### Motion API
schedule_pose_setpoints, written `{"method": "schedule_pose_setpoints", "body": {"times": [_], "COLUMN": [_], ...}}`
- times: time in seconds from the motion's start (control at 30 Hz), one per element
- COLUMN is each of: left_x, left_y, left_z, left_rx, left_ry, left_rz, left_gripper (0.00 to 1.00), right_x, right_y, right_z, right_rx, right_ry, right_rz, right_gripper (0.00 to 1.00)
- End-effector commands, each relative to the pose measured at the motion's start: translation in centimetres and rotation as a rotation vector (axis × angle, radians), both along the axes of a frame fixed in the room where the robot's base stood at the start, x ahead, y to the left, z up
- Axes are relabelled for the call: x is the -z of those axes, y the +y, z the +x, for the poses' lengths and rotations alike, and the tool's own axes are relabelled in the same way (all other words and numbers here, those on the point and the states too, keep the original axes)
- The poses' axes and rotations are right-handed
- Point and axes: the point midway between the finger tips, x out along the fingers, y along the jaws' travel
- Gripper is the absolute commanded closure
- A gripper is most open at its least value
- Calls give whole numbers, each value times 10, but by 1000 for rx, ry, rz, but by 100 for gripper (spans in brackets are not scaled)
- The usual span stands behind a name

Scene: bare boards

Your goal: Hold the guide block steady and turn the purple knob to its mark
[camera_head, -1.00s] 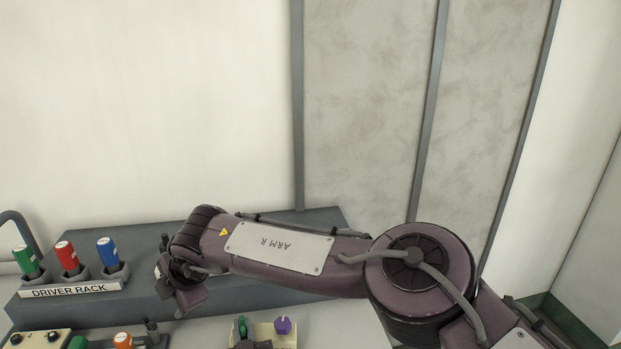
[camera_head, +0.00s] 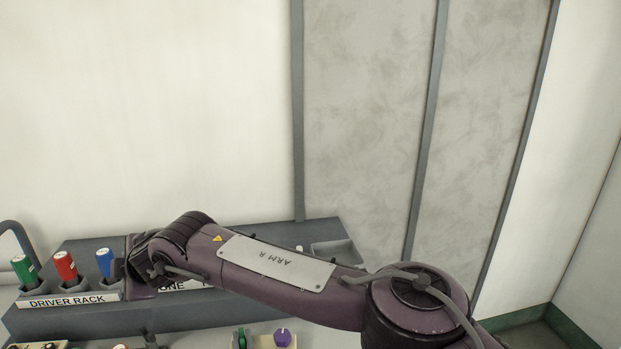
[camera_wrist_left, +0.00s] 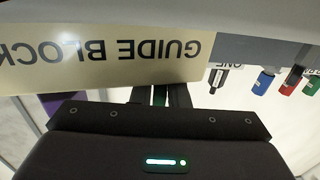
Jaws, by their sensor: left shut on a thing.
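The guide block (camera_head: 264,342) is cream and shows only partly at the bottom edge of the head view. Its label face (camera_wrist_left: 100,62) reads upside down in the left wrist view. The purple knob (camera_head: 282,337) stands on the block; its mark cannot be made out.
The driver rack (camera_head: 30,316) holds green (camera_head: 24,268), red (camera_head: 65,266) and blue (camera_head: 104,262) drivers. A partly covered label (camera_head: 185,286) is behind my right arm, and an empty recess (camera_head: 335,254) is at the right. Knobbed things at the bottom left are cut off.

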Motion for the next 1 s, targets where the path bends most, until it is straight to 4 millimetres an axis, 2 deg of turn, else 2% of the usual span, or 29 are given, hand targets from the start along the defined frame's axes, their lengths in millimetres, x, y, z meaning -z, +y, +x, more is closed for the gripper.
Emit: {"method": "schedule_pose_setpoints", "body": {"times": [0.03,0.2,0.23,0.57,0.67,1.0], "left_x": [-1,-1,-1,1,1,1], "left_y": [0,0,0,-1,-5,-25], "left_z": [0,0,0,-4,-16,-84], "left_rx": [0,0,0,0,1,1], "left_ry": [-2,-1,-1,1,3,3], "left_rz": [0,-1,-1,0,-2,-2], "left_gripper": [84,62,60,60,60,60], "right_x": [0,0,0,0,0,0], "right_y": [0,0,0,0,0,0], "right_z": [0,0,0,0,0,0], "right_rx": [-1,-1,-1,-2,-2,-2], "right_ry": [0,0,0,-1,0,0], "right_rz": [-1,-1,-1,-2,-2,-2], "right_gripper": [48,48,48,48,48,48]}}
